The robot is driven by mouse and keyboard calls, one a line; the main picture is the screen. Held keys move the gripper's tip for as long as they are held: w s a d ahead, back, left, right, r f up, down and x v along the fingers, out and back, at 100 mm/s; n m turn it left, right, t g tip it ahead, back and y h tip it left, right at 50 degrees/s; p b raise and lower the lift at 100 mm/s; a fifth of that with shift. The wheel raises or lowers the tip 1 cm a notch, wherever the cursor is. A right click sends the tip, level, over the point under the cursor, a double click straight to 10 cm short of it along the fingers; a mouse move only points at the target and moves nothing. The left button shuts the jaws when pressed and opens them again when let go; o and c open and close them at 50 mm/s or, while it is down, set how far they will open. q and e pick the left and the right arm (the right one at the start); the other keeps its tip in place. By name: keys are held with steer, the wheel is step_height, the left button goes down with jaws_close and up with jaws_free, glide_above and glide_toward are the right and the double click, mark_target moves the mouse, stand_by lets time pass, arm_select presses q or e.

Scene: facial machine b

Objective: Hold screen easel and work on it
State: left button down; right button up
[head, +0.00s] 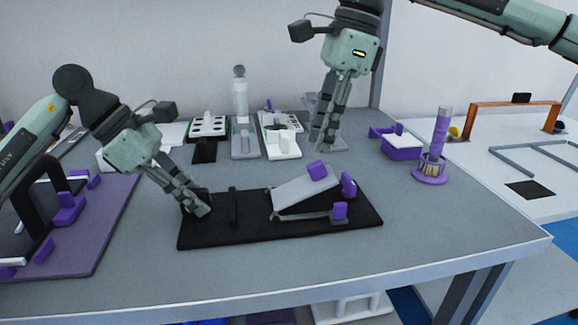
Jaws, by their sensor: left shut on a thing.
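A black board (240,232) lies on the table, with a grey tilted plate (302,190) on its right half. I take this to be the screen easel. The plate carries a purple block on top, and more purple parts (340,211) sit at its right side. A grey bar lies in front of it. My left gripper (196,207) is shut on a dark part at the board's left end; the fingers mostly hide that part. My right gripper (322,148) points down behind the board, apart from the plate. Its fingers look close together, but their gap is unclear.
Several white and grey fixtures (245,142) stand along the back. A purple box (403,147) and a purple cylinder stand (430,168) are at the right. A purple mat (100,225) with a black frame lies at the left.

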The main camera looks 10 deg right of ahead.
mark_target(318, 161)
steer(key=shift+a+r+m, duration=0.1)
steer(key=shift+r+m, duration=0.15)
steer(key=shift+m, duration=0.35)
steer(key=c, duration=0.5)
steer(key=m, duration=0.2)
steer(key=r+m, duration=0.1)
steer(key=m, duration=0.1)
steer(key=m+h, duration=0.1)
steer(key=m, duration=0.1)
steer(key=shift+a+r, duration=0.3)
steer(key=shift+r, duration=0.05)
jaws_close()
steer(key=m, duration=0.2)
steer(key=r+m+h, duration=0.1)
steer(key=m, duration=0.2)
steer(key=shift+r, duration=0.2)
steer(key=m, duration=0.5)
steer(key=shift+d+r+m+h, duration=0.15)
steer(key=shift+r+m+h, duration=0.25)
steer(key=shift+f, duration=2.85)
steer(key=shift+f, duration=0.2)
steer(key=shift+f, duration=2.4)
steer(key=shift+r, duration=4.1)
